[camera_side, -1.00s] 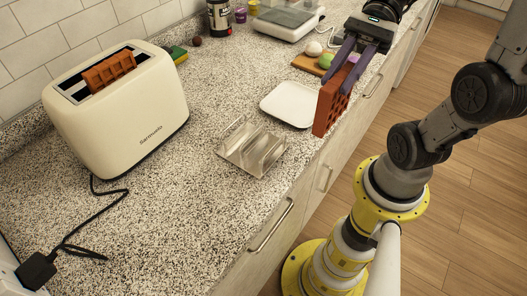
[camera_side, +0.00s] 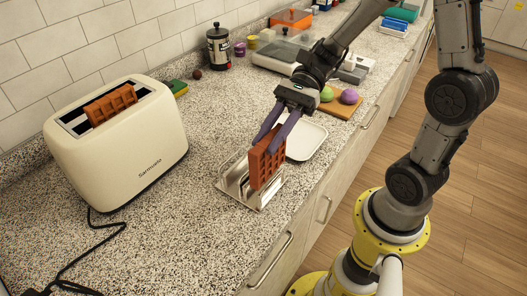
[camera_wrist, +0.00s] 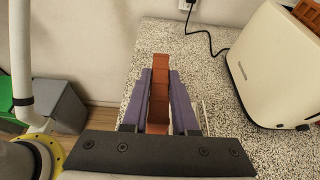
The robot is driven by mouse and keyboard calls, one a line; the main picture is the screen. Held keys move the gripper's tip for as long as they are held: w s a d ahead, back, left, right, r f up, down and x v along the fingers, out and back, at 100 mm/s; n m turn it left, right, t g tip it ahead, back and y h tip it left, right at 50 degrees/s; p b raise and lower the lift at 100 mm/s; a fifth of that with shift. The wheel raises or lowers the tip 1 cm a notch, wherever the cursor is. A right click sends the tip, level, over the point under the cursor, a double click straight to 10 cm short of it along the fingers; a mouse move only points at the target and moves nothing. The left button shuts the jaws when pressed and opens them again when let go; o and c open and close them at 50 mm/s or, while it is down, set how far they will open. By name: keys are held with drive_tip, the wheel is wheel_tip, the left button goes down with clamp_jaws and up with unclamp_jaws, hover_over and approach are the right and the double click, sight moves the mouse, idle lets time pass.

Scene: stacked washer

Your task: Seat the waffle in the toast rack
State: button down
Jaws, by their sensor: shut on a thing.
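The waffle (camera_side: 266,167), brown-orange with a square grid, is upright at the metal toast rack (camera_side: 235,187) on the counter. My gripper (camera_side: 270,142) is shut on its upper part, with a purple finger on each side. In the side view the waffle's lower end overlaps the rack's right part; whether it rests on the rack's base or hangs slightly above, I cannot tell. In the wrist view the waffle (camera_wrist: 159,98) shows edge-on between the fingers (camera_wrist: 160,76). The rack is mostly hidden there, with only thin wires showing at the right.
A cream toaster (camera_side: 128,150) with another waffle (camera_side: 111,104) in its slot stands left of the rack. A white plate (camera_side: 303,141) lies just behind the rack. A wooden board (camera_side: 341,108) with round items is farther back. The counter's front edge is close on the right.

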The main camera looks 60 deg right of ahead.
drive_tip(key=shift+w+a+f, duration=0.2)
drive_tip(key=shift+w+f, duration=0.25)
drive_tip(key=shift+f, duration=0.1)
drive_tip(key=shift+w+f, duration=0.15)
drive_tip(key=shift+f, duration=1.55)
drive_tip(key=shift+f, duration=0.15)
drive_tip(key=c, duration=0.7)
unclamp_jaws()
